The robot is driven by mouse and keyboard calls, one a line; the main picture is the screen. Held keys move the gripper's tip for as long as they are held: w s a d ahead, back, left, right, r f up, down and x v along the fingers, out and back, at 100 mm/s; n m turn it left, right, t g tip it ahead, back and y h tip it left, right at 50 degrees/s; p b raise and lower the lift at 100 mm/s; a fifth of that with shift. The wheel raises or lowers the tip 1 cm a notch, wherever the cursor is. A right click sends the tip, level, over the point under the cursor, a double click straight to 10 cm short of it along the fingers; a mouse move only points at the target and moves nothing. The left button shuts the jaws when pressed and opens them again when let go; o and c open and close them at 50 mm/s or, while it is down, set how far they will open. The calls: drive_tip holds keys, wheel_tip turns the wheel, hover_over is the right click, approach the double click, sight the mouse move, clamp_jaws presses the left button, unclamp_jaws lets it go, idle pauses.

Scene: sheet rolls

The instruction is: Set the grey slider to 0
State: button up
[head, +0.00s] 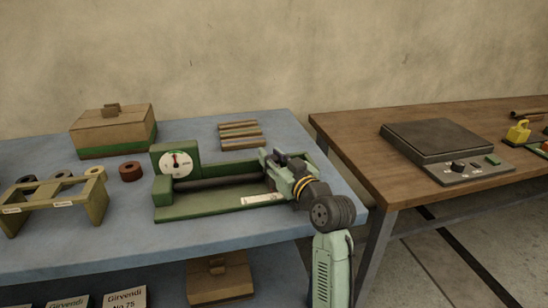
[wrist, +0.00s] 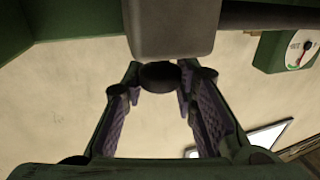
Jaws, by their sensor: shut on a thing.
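The grey slider (wrist: 172,28) is a blunt grey block at the top of the wrist view, with a dark round knob (wrist: 158,76) below it. My gripper (wrist: 157,84) is shut on the knob, one finger on each side. In the head view my gripper (head: 287,163) is at the right end of the green device (head: 205,208), and the slider is largely hidden there. The device has a dark rod (head: 225,181) and a white dial (head: 176,164) at its left end. The dial's needle points roughly upward; its figures are too small to read.
A white label strip (head: 262,199) is on the device's front. Left of it stand a wooden rack (head: 55,205) and several rolls. A wooden box (head: 113,130) and some bars (head: 240,135) lie behind. A brown table (head: 365,150) with a dark flat device (head: 437,140) is at right.

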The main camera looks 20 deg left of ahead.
drive_tip(key=shift+w+d, duration=0.15)
drive_tip(key=shift+d, duration=0.1)
clamp_jaws()
drive_tip(key=s+a, duration=0.1)
drive_tip(key=a, duration=0.1)
drive_tip(key=s+a, duration=0.3)
drive_tip(key=a, duration=0.2)
drive_tip(key=shift+s+p, duration=0.4)
drive_tip(key=o, duration=0.8)
unclamp_jaws()
drive_tip(key=shift+a, duration=0.15)
drive_tip(key=shift+c, duration=0.2)
drive_tip(key=shift+o, duration=0.4)
drive_tip(key=shift+d, duration=0.3)
drive_tip(key=v, duration=1.1)
drive_tip(key=shift+s+d, duration=0.2)
drive_tip(key=shift+s, duration=0.1)
